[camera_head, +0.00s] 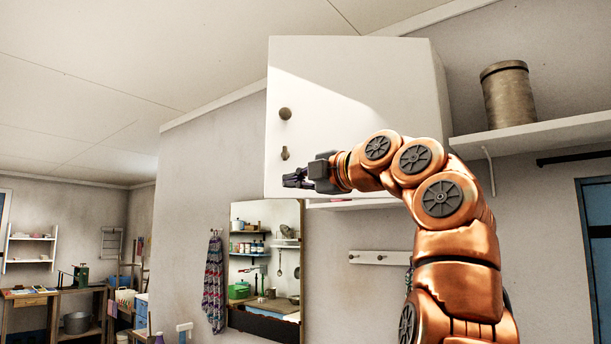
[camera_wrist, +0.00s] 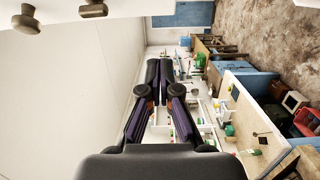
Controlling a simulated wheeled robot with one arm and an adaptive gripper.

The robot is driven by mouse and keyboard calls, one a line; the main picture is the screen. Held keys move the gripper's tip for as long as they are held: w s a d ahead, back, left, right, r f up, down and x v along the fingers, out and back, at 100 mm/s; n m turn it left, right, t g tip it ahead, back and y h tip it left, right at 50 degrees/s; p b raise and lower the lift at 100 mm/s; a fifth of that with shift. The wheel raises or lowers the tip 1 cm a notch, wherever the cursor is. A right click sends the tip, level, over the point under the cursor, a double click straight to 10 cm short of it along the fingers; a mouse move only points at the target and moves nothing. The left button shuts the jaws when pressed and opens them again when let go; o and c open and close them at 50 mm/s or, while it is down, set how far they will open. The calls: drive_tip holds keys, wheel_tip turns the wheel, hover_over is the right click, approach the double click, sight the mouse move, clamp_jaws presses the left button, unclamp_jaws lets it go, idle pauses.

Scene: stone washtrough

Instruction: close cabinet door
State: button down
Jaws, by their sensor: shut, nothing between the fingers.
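A white wall cabinet (camera_head: 355,110) hangs high in the head view, with its door face toward me. The door has a round knob (camera_head: 285,114) and a small latch-like fitting (camera_head: 285,153) below it, both near its left edge. I cannot tell how far the door stands from its frame. My gripper (camera_head: 291,181) is shut and empty, in front of the door's lower left corner, pointing left. Contact with the door cannot be told. In the wrist view the gripper (camera_wrist: 160,72) points up the picture, and the knob and fitting (camera_wrist: 93,8) show at upper left, apart from the fingers.
A shelf (camera_head: 540,135) with a metal canister (camera_head: 508,95) is right of the cabinet. A peg rail (camera_head: 383,257) is on the wall below. A mirror (camera_head: 264,260) and a hanging patterned towel (camera_head: 213,285) are below left. The air left of the gripper looks free.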

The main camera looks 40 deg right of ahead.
sight(268, 188)
drive_tip(key=w+p, duration=0.1)
drive_tip(key=w, duration=0.1)
drive_tip(key=w+d+p, duration=0.1)
drive_tip(key=w, duration=0.2)
drive_tip(key=w+p, duration=0.1)
drive_tip(key=w, duration=0.2)
drive_tip(key=shift+d+p, duration=0.15)
drive_tip(key=shift+p, duration=0.25)
drive_tip(key=shift+w+d, duration=0.35)
drive_tip(key=shift+w, duration=0.15)
drive_tip(key=shift+w+d+p, duration=0.1)
drive_tip(key=shift+w+p, duration=0.05)
drive_tip(key=shift+p, duration=0.15)
